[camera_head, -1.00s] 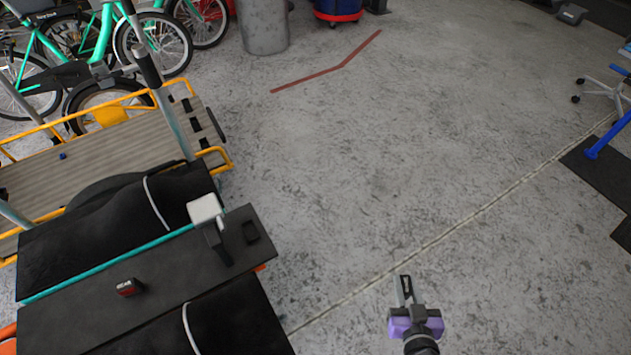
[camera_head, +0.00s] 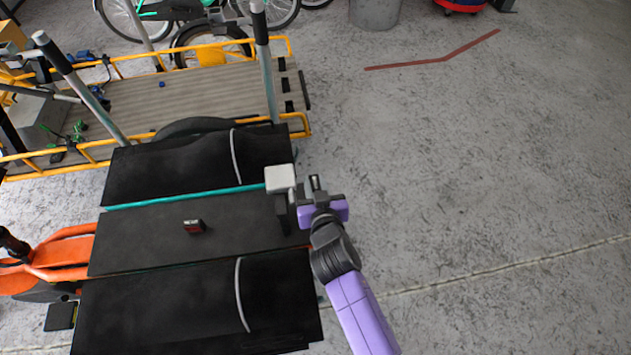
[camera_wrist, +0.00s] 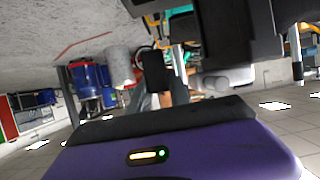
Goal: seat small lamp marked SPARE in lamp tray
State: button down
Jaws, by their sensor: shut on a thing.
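My gripper (camera_head: 316,188) is shut on a small dark lamp (camera_head: 315,183), of which only a little shows between the fingers. I cannot read any marking on it. The gripper is at the right end of the black deck, just right of a white block on a dark stem (camera_head: 280,179). A small red-faced lamp (camera_head: 193,226) with unreadable lettering sits on the middle of the deck. I cannot make out the lamp tray; the gripper covers part of the deck's right end. In the wrist view, dark shapes fill the top and the held lamp is not clear.
The black deck (camera_head: 150,240) lies between two black padded panels with grey straps. A yellow-railed cargo bed (camera_head: 200,97) with upright grey posts is behind it. An orange bike frame (camera_head: 65,255) is at the left. The concrete floor (camera_head: 480,180) at the right is free.

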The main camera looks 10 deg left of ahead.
jog(key=shift+f+b, duration=2.45)
jog(key=shift+f, duration=0.65)
jog(key=shift+a+r, duration=0.1)
jog(key=shift+r, duration=0.05)
jog(key=shift+f+b, duration=1.8)
jog(key=shift+b, duration=0.1)
jog(key=c, duration=1.1)
grip_release()
jog(key=shift+c, duration=0.2)
jog(key=shift+s, duration=0.1)
jog(key=v, duration=0.7)
jog(key=shift+s+r+p, duration=0.1)
jog(key=shift+s+p, duration=0.2)
jog(key=shift+p, duration=0.1)
